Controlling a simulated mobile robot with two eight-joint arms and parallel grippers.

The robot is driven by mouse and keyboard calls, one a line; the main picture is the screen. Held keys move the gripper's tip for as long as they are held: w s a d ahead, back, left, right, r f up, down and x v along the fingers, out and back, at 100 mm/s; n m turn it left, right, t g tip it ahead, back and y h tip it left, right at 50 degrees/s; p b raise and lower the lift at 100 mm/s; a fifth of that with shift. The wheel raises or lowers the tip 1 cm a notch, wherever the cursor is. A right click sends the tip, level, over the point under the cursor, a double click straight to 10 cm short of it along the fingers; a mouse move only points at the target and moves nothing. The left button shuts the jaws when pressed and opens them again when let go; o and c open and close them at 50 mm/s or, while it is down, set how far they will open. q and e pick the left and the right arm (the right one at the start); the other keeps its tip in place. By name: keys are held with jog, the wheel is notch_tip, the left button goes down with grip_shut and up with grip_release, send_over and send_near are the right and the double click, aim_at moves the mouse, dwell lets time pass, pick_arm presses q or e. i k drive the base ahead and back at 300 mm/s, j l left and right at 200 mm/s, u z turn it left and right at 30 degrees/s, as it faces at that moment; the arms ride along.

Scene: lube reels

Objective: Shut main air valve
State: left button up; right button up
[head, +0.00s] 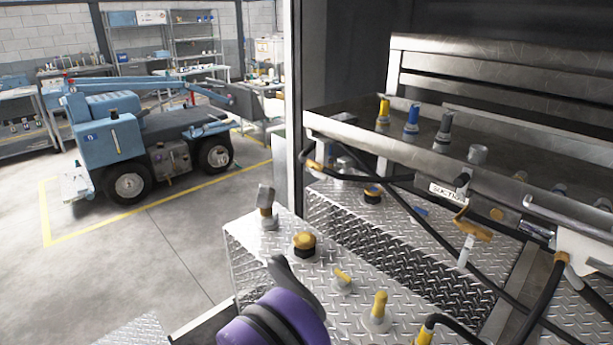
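I cannot tell for sure which fitting is the main air valve. A small yellow-handled valve (342,277) sits on the diamond-plate box top in front of me. A fitting with an upright yellow top (379,306) stands just to its right. Another yellow lever (474,224) hangs by the hoses below the tray, near a white label reading like "SUCTION" (448,192). Its exact setting is hard to tell. A purple and black rounded part, seemingly of my arm, rises at the bottom centre, close to the box. No fingertips of either gripper show.
The diamond-plate box (260,247) carries a brass cap (304,243) and a grey fitting (267,206). Behind it is a metal tray (340,117) with yellow, blue and grey nozzles. Black hoses cross below. A blue vehicle (150,140) stands left; the floor (180,230) between is open.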

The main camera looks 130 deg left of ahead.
aim_at(321, 175)
jog(key=k+l+u, duration=0.1)
jog(key=u, duration=3.1)
